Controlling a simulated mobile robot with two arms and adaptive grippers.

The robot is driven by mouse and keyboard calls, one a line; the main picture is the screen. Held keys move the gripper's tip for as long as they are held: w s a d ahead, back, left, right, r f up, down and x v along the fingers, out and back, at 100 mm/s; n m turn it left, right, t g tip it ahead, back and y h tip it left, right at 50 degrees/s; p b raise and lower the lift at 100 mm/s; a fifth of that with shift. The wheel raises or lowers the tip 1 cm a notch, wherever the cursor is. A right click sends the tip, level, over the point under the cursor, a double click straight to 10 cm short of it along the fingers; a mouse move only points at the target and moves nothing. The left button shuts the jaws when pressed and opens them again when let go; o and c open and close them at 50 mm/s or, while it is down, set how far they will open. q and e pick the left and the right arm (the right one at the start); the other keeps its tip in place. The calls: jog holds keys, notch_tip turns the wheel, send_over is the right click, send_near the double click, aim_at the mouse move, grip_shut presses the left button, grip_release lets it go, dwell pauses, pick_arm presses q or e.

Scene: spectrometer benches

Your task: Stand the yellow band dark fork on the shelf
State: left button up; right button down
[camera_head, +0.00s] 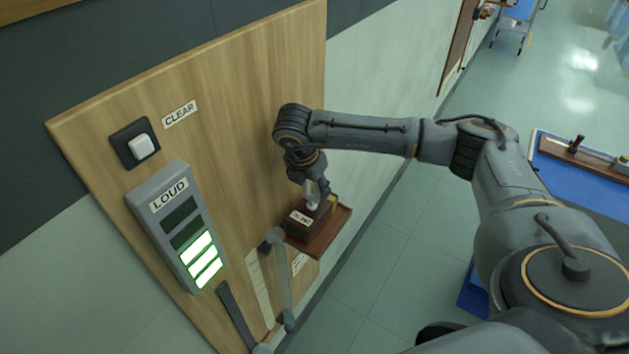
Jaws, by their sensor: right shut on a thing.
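The shelf (335,233) is a small brown ledge on the right side of the wooden wall panel. A dark box-shaped base with a white label (301,218) is at the shelf, and I take it to be the base of the dark fork (323,217). A small yellowish patch shows near its top edge. My right gripper (316,203) points down from above and is shut on the fork's upper part, which the fingers mostly hide. The base looks upright, but I cannot tell whether it fully rests on the shelf. My left gripper is not in view.
The wooden panel (240,110) carries a white CLEAR button (143,146) and a grey LOUD meter (176,226) with three lit bars. A grey bar linkage (279,275) stands just left of the shelf. A blue-topped bench (565,180) with small items is at right.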

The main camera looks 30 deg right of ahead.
jog(key=shift+f, duration=0.45)
jog(key=c, duration=0.8)
grip_release()
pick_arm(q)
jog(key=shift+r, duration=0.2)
pick_arm(e)
jog(key=shift+s, duration=0.1)
